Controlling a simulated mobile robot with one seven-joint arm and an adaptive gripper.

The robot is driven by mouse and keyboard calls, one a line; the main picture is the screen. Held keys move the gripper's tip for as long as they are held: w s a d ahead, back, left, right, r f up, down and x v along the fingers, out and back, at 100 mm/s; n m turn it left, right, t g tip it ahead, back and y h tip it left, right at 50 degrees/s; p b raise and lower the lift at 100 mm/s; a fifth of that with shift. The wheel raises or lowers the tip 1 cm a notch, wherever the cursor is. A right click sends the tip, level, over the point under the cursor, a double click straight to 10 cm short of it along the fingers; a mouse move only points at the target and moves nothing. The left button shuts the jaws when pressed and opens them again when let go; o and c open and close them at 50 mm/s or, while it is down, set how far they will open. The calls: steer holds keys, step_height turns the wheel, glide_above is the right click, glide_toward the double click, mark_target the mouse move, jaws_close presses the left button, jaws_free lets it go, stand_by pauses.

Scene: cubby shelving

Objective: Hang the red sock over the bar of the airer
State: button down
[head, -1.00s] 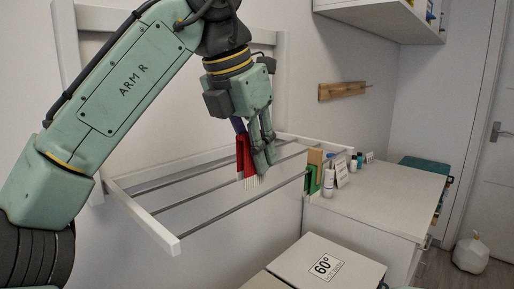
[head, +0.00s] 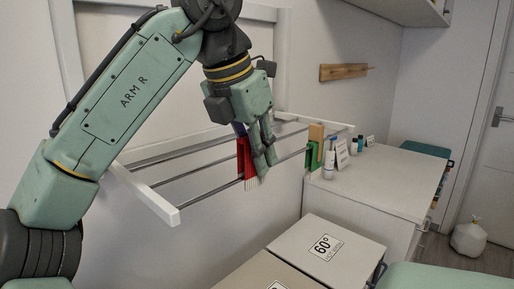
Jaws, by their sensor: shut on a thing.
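The red sock (head: 246,158) hangs from my gripper (head: 264,158), with its pale ribbed end pointing down. My gripper is shut on it, and the fingers hide part of it. A small blue patch (head: 238,129) shows above the red; I cannot tell what it belongs to. The airer (head: 150,196) is a white wall-mounted frame with several grey bars. The sock's lower part overlaps the front bar (head: 215,190) in the picture. I cannot tell whether it touches the bar or lies over it.
A white bottle (head: 330,160) and small containers stand on the counter (head: 385,185). A wooden rack (head: 343,72) is on the wall.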

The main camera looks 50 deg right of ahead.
mark_target(242, 140)
steer(key=shift+f+b, duration=0.95)
steer(key=shift+f, duration=1.75)
steer(key=c, duration=1.5)
jaws_free()
steer(key=v, duration=1.2)
steer(key=shift+s, duration=0.1)
